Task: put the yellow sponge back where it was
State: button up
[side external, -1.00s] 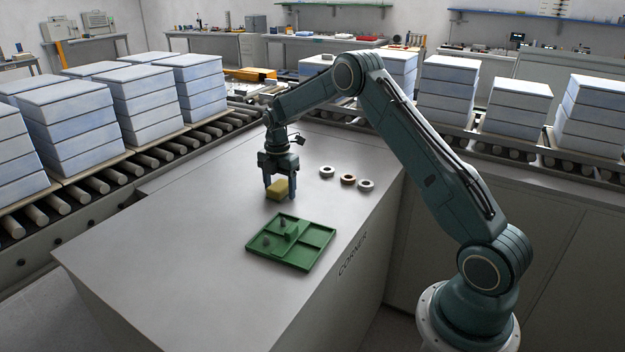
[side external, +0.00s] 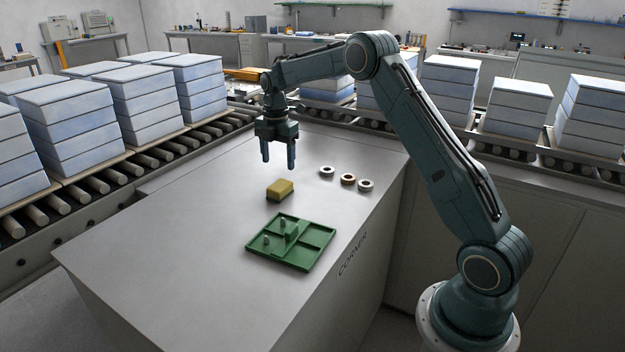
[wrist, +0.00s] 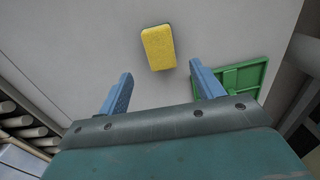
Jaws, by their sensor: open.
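The yellow sponge (side external: 280,189) lies flat on the grey worktop, just behind the green tray. It also shows in the wrist view (wrist: 158,47), beyond and between my fingertips. My gripper (side external: 278,164) is open and empty above the sponge, clear of it. In the wrist view both blue fingers of my gripper (wrist: 160,82) are spread wide with nothing between them.
The green divided tray (side external: 318,238) with small upright pegs stands in front of the sponge. Several rings (side external: 348,179) lie in a row to the right. Roller conveyors with stacked boxes (side external: 148,105) border the worktop (side external: 190,240). Its left part is clear.

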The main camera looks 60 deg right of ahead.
jog(key=shift+r, duration=1.45)
jog(key=s+a+r+m+t, duration=0.3)
jog(key=s+a+r+m, duration=0.6)
jog(key=s+a+r, duration=0.5)
jog(key=s+a+f+m+t, duration=0.1)
jog(key=s+a+m, duration=0.2)
jog(key=s, duration=0.8)
jog(key=s+a+f+m+t, duration=0.1)
jog(key=s+a+f+m, duration=0.1)
jog(key=s+m, duration=0.4)
jog(key=s, duration=0.5)
jog(key=shift+a+t, duration=0.3)
jog(key=shift+a, duration=0.1)
